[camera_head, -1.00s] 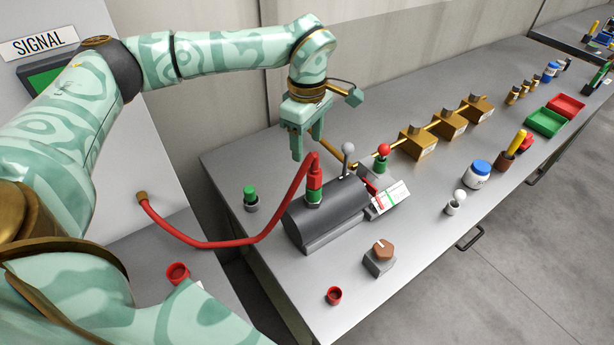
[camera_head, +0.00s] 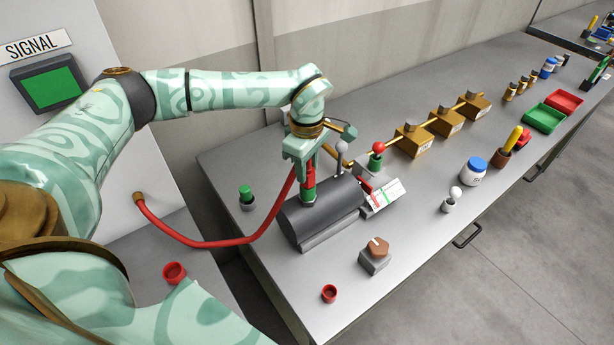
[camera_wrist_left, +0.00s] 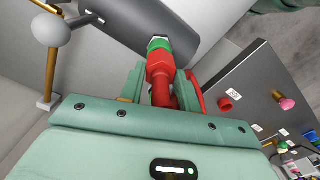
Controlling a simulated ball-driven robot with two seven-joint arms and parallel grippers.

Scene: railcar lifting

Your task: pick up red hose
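The red hose (camera_head: 225,243) runs from a brass fitting on the signal cabinet, sags over the gap, and rises to a red connector on a green collar (camera_head: 308,198) on top of the dark grey cylinder (camera_head: 330,208). My left gripper (camera_head: 309,170) points down over this connector. In the left wrist view the red connector (camera_wrist_left: 160,72) lies between the two fingers (camera_wrist_left: 165,85), with small gaps showing beside it, so the fingers look open around it. The fingers partly hide the hose's upper bend. My right gripper is out of view.
A brown knob (camera_head: 377,246) and red cup (camera_head: 329,293) sit in front.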

